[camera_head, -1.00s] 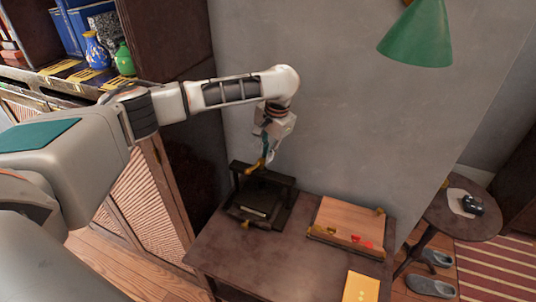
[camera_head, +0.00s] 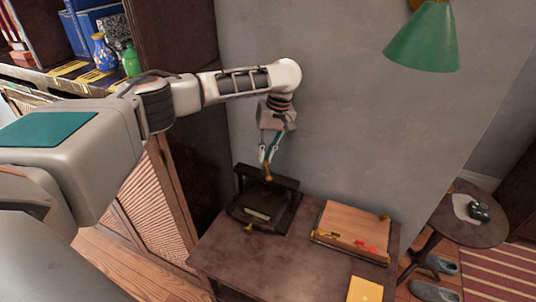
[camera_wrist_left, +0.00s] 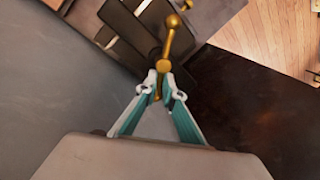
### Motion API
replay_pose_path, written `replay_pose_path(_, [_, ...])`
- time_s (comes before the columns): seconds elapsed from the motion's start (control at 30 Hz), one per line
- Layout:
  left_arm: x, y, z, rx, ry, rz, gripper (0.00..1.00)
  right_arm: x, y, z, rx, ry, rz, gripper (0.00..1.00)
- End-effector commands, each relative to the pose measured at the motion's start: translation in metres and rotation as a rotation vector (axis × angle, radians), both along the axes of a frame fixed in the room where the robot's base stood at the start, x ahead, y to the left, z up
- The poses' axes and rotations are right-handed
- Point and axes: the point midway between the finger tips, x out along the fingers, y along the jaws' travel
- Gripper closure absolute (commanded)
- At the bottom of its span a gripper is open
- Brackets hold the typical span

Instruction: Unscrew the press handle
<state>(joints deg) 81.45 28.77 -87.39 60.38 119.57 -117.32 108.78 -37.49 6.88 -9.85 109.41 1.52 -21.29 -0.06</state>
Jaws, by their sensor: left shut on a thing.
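The black press (camera_head: 264,200) stands on the dark wooden table (camera_head: 225,255) against the grey wall. Its brass handle (camera_head: 267,172) is at the top of the press frame. In the left wrist view the handle (camera_wrist_left: 165,45) is a brass bar with a round hub and a ball end. My left gripper (camera_head: 268,160) reaches down from above. In the left wrist view its fingertips (camera_wrist_left: 162,84) are closed on the near end of the handle bar. My right gripper is in neither view.
A wooden board (camera_head: 350,228) with small red and brass pieces lies right of the press. A yellow booklet (camera_head: 364,289) is at the front edge. A green lamp shade (camera_head: 424,38) hangs at upper right. A round side table (camera_head: 470,217) stands at right.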

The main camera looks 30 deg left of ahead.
Motion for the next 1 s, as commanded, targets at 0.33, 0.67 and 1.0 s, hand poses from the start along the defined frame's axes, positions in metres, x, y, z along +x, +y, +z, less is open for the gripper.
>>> replay_pose_path(0.33, [-0.004, 0.007, 0.000, 0.000, 0.000, 0.331, 1.00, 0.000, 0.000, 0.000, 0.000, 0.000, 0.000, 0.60])
replay_pose_path(0.67, [-0.010, 0.011, 0.000, -0.002, 0.000, 0.632, 1.00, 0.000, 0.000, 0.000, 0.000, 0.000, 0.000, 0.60])
replay_pose_path(1.0, [-0.014, 0.013, 0.000, 0.000, 0.000, 0.853, 1.00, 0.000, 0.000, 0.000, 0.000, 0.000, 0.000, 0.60])
